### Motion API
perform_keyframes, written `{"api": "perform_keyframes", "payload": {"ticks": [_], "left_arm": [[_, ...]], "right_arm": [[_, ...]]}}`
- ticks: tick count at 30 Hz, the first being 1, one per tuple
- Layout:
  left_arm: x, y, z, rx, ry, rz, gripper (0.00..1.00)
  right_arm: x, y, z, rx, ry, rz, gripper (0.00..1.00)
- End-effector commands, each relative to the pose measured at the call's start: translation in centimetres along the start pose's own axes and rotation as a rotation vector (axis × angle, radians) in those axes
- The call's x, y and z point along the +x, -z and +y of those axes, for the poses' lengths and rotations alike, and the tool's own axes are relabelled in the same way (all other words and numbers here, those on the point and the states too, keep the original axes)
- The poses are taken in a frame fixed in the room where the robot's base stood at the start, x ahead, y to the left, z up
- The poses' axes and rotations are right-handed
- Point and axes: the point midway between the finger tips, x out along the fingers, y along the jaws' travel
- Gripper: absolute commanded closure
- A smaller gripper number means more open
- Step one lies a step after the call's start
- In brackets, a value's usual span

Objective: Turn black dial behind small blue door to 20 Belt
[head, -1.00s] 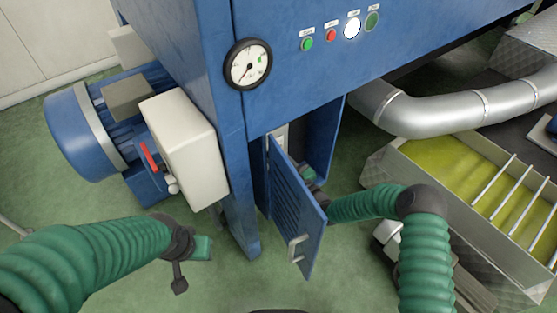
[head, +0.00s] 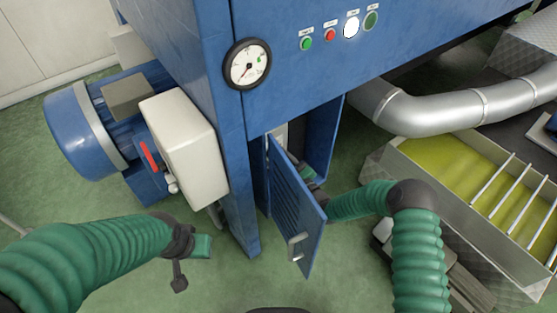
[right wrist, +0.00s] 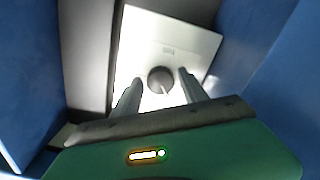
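The small blue door (head: 294,212) stands open on the blue cabinet, with a pale handle (head: 296,247) near its lower free edge. In the right wrist view the dark round dial (right wrist: 161,80) sits on a white plate (right wrist: 193,40) inside the compartment; its marks are too small to read. My right gripper (right wrist: 157,88) is open inside the compartment, its two fingers apart on either side of the dial; I cannot tell whether they touch it. The door mostly hides this gripper in the head view. My left gripper (head: 190,262) is over the floor at left, its fingers unclear.
A gauge (head: 247,63) and several buttons are on the blue housing above. A blue motor (head: 82,130) and white box (head: 184,150) with a red lever stand left. A silver pipe (head: 440,112) and a tray of yellow-green liquid (head: 470,185) are right.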

Motion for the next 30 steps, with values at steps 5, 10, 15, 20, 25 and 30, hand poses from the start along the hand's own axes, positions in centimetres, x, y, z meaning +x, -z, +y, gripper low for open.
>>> {"api": "perform_keyframes", "payload": {"ticks": [5,10,15,20,25,30], "left_arm": [[0.0,0.0,0.0,0.0,0.0,0.0,0.64],[-0.1,0.0,0.0,0.0,0.0,0.0,0.64],[-1.2,0.3,0.0,0.0,0.0,0.0,0.64],[-3.2,0.8,0.0,0.0,0.0,0.0,0.64],[-4.8,1.1,0.0,0.0,0.0,0.0,0.64],[-5.7,1.3,0.0,0.0,0.0,0.0,0.64]], "right_arm": [[0.0,0.1,0.0,0.0,0.0,0.001,0.41],[-0.1,0.1,0.0,0.0,0.0,0.001,0.41],[-2.0,0.4,0.2,0.002,0.001,-0.001,0.41],[-6.4,0.5,0.3,0.003,0.001,-0.003,0.41],[-11.5,0.3,0.2,0.005,0.0,-0.004,0.41],[-15.2,0.1,0.1,0.003,-0.001,-0.003,0.41]]}}
